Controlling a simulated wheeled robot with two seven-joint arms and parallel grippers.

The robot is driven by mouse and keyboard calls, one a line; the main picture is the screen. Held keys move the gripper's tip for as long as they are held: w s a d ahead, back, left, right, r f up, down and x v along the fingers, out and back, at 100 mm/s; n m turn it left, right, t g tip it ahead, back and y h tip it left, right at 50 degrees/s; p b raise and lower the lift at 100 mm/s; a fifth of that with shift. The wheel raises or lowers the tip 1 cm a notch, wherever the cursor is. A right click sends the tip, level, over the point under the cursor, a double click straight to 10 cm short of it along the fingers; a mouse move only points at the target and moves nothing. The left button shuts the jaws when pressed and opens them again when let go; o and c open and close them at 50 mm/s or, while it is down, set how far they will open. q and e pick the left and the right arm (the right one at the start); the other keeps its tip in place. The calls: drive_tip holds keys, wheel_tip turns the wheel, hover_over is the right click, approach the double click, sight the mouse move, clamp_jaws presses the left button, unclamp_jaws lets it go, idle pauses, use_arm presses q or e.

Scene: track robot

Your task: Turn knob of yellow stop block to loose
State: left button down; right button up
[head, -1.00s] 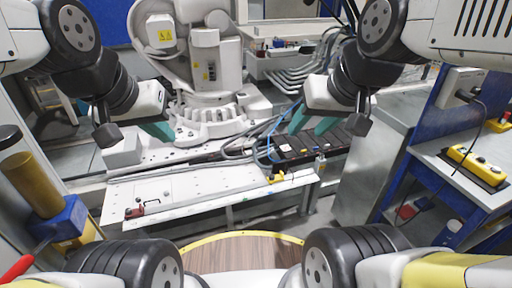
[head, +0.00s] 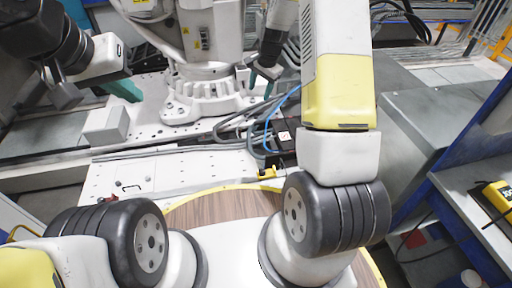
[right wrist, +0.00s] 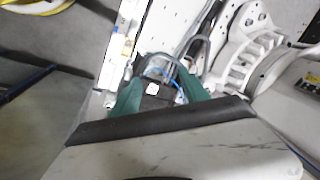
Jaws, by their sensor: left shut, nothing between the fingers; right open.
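The small yellow stop block (head: 267,174) is at the right end of the white plate's front edge in the head view, partly cut off by my right arm. A small yellowish patch (right wrist: 128,47) in the right wrist view may be it; the knob's setting is too small to tell. My right gripper (head: 262,78) is open and empty, behind and above the block, over the dark box with cables. Its teal fingers (right wrist: 160,92) are spread in the right wrist view. My left gripper (head: 122,90) is shut and empty, high on the left, away from the block.
The white plate (head: 170,174) carries a white robot arm base (head: 205,98) and a small red block (head: 108,198). Black and blue cables (head: 268,130) loop beside the dark box (head: 284,138). A grey cabinet (head: 440,105) and a blue-framed bench (head: 470,185) stand right.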

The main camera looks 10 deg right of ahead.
wheel_tip(320, 180, down, 20)
drive_tip(key=w+d+r+m+g, duration=0.1)
drive_tip(key=w+m, duration=0.1)
drive_tip(key=m, duration=0.1)
drive_tip(key=m+g+h, duration=0.1)
drive_tip(key=m, duration=0.1)
hover_over(262, 171)
drive_tip(key=f, duration=2)
drive_tip(key=shift+s+d, duration=0.2)
drive_tip(key=shift+s, duration=0.05)
wheel_tip(262, 171, down, 8)
drive_tip(key=shift+w+a+r, duration=0.1)
drive_tip(key=shift+w+r, duration=0.05)
drive_tip(key=shift+r, duration=0.1)
clamp_jaws()
